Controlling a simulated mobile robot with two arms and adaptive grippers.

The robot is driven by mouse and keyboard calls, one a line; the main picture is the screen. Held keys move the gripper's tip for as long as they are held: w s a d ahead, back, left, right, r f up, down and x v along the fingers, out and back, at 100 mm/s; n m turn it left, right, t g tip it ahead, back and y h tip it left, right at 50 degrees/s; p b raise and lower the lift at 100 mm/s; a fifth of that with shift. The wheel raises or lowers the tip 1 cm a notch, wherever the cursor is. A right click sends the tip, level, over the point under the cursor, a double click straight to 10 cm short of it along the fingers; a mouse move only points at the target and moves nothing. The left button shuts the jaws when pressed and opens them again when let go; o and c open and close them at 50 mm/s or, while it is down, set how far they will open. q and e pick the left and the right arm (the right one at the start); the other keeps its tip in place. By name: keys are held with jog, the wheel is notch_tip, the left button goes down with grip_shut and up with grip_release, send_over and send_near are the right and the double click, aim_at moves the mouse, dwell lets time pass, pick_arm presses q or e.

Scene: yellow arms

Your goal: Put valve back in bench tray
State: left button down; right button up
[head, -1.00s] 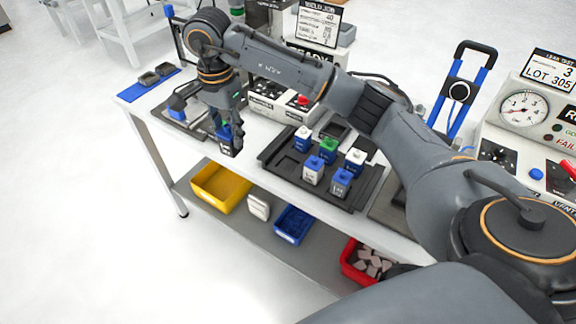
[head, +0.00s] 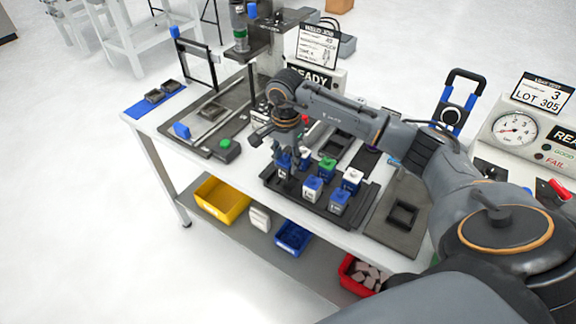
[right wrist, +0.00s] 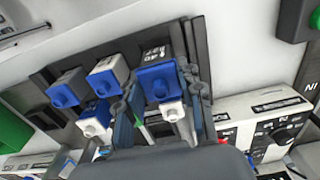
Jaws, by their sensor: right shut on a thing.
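My right gripper (head: 285,158) is shut on a dark valve with a blue top, which is mostly hidden by the fingers in the head view. In the right wrist view the held valve (right wrist: 158,78) sits between the two fingers. It is over the left end of the black bench tray (head: 355,222); I cannot tell whether it touches the tray. Several valves stand in the tray: a white-bodied blue-top one (head: 311,189), a grey blue-top one (head: 339,203), a green-top one (head: 326,168) and a white-top one (head: 351,180). My left gripper is out of view.
A dark fixture plate (head: 190,143) with a green button lies left of the tray. A grey plate with a square socket (head: 403,214) lies to its right. A gauge tester (head: 515,130) stands at the right. Coloured bins, including a yellow one (head: 222,200), sit on the lower shelf.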

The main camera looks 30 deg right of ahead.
aim_at(288, 162)
jog(key=f, duration=0.1)
jog(key=f+p, duration=0.2)
jog(key=shift+s+d+f, duration=0.1)
jog(key=shift+s+d, duration=0.05)
jog(key=shift+d, duration=0.1)
jog(key=shift+f, duration=0.15)
jog(key=shift+f, duration=0.1)
jog(key=o, duration=1.2)
